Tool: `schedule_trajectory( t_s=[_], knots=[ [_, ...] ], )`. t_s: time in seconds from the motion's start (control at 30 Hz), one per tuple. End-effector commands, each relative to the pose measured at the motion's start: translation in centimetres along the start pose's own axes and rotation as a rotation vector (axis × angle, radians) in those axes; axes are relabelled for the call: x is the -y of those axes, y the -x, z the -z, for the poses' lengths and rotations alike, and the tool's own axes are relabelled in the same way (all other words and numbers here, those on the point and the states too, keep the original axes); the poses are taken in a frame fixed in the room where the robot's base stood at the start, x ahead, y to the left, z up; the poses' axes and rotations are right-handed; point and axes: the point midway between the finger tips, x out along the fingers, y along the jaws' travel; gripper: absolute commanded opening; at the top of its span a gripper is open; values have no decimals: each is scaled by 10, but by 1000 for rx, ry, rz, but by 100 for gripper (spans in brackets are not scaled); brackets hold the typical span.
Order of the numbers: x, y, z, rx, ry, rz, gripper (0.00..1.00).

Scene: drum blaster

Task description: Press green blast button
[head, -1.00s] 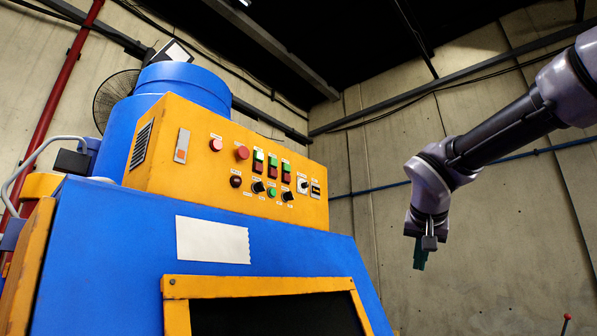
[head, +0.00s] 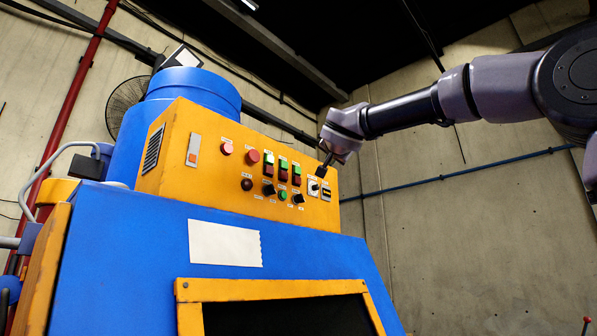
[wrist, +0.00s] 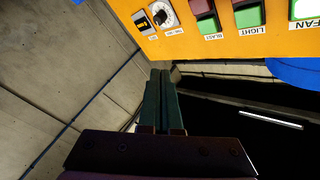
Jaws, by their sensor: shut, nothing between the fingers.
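The green blast button (head: 297,169) is the upper half of the rightmost of three green-and-red switch pairs on the yellow panel (head: 215,180). In the wrist view, the picture is upside down and the green blast button (wrist: 207,23) sits beside its BLAST label, with its red half above it. My gripper (head: 323,170) is shut and empty, by the panel's upper right end, to the right of the blast pair. In the wrist view my gripper's fingertips (wrist: 161,72) are together, below and left of the button, apart from it in the picture.
A white dial (wrist: 162,14) and a small black-and-yellow display (wrist: 144,23) lie beside the blast pair. The light (wrist: 248,16) and fan (wrist: 305,8) buttons are on its other side. The blue cabinet (head: 130,250) stands below the panel. Open room lies to the right.

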Motion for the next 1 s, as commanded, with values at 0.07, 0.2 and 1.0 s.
schedule_trajectory(
  t_s=[0.07,0.2,1.0],
  knots=[
    [6,0,1,-5,-6,12,0],
    [7,-1,1,-6,-9,15,0],
    [40,-46,-33,-4,-9,13,0]
  ],
)
